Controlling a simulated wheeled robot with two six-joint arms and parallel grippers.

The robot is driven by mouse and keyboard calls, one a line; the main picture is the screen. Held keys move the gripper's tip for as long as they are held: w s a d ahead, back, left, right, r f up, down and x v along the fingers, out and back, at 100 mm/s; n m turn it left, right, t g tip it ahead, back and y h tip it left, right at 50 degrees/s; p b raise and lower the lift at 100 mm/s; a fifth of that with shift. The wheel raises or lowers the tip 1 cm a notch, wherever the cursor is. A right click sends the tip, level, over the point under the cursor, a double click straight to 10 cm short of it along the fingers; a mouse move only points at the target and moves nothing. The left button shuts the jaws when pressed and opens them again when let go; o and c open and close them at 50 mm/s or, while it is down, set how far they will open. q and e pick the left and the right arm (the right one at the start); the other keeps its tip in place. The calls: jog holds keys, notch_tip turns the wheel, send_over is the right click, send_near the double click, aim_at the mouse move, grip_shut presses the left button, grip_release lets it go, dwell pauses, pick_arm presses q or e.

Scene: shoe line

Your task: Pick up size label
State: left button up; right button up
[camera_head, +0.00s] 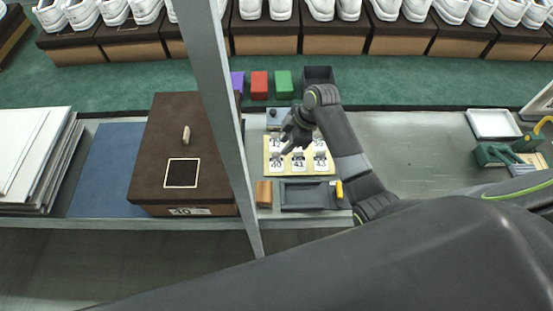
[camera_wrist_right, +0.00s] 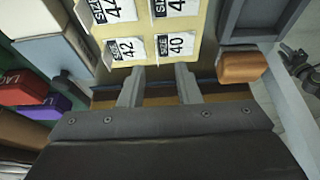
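The size labels are white cards with black print on a pale yellow board (camera_head: 266,160). In the head view, the front row shows a 40 label (camera_head: 276,164) and a 41 label (camera_head: 298,164). My right gripper (camera_head: 290,139) is over the back left part of the board and hides some labels. In the right wrist view, its two fingers (camera_wrist_right: 158,72) are apart with no label between them. The fingertips are close to the edge of the board, by a 42 label (camera_wrist_right: 126,49) and a 40 label (camera_wrist_right: 180,45). My left gripper is not in view.
A brown shoebox (camera_head: 160,180) marked 40 stands left of the board, beyond a grey post (camera_head: 222,100). A dark grey tray (camera_head: 305,196) and an orange-brown block (camera_head: 264,193) lie in front of the board. Purple, red and green blocks (camera_head: 259,85) stand behind.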

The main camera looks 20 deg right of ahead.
aim_at(276, 157)
jog(key=shift+p+x, duration=0.4)
jog(key=shift+x, duration=2.15)
jog(key=shift+w+d, duration=0.15)
jog(key=shift+w, duration=0.05)
grip_shut()
